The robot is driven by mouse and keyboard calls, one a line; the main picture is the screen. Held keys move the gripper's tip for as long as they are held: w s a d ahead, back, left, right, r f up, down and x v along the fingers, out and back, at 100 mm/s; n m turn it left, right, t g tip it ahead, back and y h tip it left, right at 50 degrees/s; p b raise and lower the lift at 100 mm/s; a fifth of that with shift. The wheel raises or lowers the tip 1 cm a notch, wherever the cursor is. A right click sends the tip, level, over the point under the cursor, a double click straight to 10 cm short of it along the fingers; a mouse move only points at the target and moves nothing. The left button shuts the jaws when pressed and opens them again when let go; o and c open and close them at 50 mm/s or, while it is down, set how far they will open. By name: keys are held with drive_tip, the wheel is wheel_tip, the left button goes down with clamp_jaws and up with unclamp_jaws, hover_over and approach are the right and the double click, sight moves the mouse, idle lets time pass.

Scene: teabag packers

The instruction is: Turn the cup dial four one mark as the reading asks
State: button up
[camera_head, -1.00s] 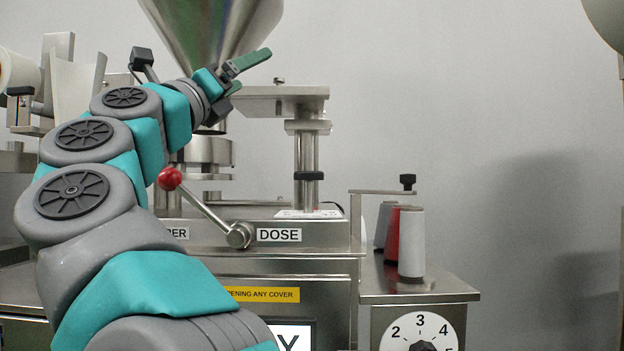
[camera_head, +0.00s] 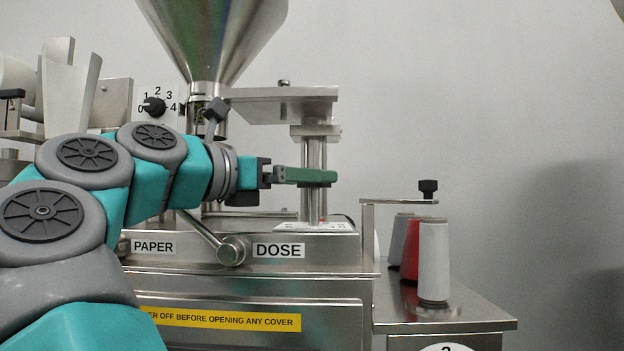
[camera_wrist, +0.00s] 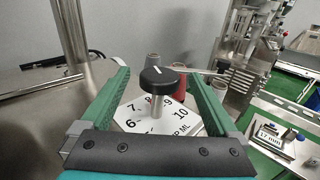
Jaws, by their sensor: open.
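The cup dial is a black round knob (camera_wrist: 158,80) with a white pointer line, on a metal stem above a white plate (camera_wrist: 134,124) in the wrist view. The plate shows 6, 7 and 10 plainly; other numbers are partly hidden by the knob. The pointer slants to the upper left, but which mark it meets is unclear. My gripper (camera_wrist: 157,76) is open, its green fingers left and right of the knob, apparently not touching it. In the head view my gripper (camera_head: 325,177) is level above the plate (camera_head: 308,227); the knob is hidden there.
A steel hopper (camera_head: 212,40) hangs above my arm. Another small dial (camera_head: 154,106), numbered 0 to 4, is at the back left. A lever (camera_head: 200,230) is by the DOSE label (camera_head: 278,250). Thread spools (camera_head: 433,262) stand right. A small display (camera_wrist: 270,135) shows in the wrist view.

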drive_tip(key=shift+x, duration=1.15)
drive_tip(key=c, duration=1.4)
drive_tip(key=shift+o, duration=0.2)
